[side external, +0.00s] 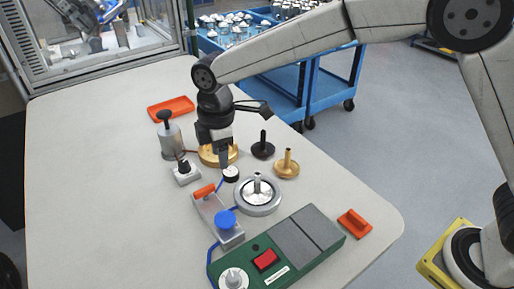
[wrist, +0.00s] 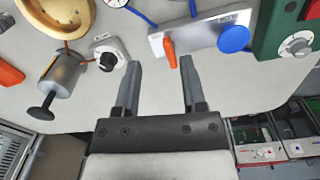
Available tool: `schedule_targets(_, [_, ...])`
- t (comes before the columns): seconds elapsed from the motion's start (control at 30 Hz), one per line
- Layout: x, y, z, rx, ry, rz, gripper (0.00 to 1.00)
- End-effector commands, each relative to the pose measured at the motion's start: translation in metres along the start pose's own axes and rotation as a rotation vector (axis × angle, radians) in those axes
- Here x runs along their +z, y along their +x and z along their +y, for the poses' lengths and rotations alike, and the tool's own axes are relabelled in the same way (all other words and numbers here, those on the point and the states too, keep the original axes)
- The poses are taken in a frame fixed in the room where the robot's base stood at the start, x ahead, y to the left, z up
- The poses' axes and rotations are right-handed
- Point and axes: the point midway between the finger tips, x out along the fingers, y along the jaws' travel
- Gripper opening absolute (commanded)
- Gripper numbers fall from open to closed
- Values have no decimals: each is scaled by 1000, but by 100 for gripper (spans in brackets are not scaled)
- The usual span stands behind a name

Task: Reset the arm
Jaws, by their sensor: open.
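My gripper (wrist: 160,78) is open and empty in the wrist view, its two dark fingers apart above the pale table. In the side external view my gripper (side external: 224,160) points down over the middle of the table, close to a small black-and-white dial (side external: 231,173) and in front of part of a brass ring-shaped housing (side external: 207,156). I cannot tell from the side view whether it touches anything. The brass housing also shows at the top left of the wrist view (wrist: 84,24).
Around my gripper stand a grey plunger cylinder (side external: 171,142), a knob box (side external: 187,172), a black flanged part (side external: 263,149), a brass one (side external: 286,167), a silver one (side external: 258,193), a valve block (side external: 219,222) and a green control box (side external: 280,250). The table's left side (side external: 85,180) is clear.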

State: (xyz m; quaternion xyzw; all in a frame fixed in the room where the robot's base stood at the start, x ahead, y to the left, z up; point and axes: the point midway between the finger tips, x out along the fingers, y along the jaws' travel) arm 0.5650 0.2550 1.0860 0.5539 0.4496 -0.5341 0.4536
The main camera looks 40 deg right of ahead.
Motion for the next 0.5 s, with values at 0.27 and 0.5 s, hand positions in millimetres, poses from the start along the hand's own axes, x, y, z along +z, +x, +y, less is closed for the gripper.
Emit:
schedule_targets(0.27, [82,6,-2,39,342,31,53])
schedule_targets(0.5, [149,14,-21,73,643,62,53])
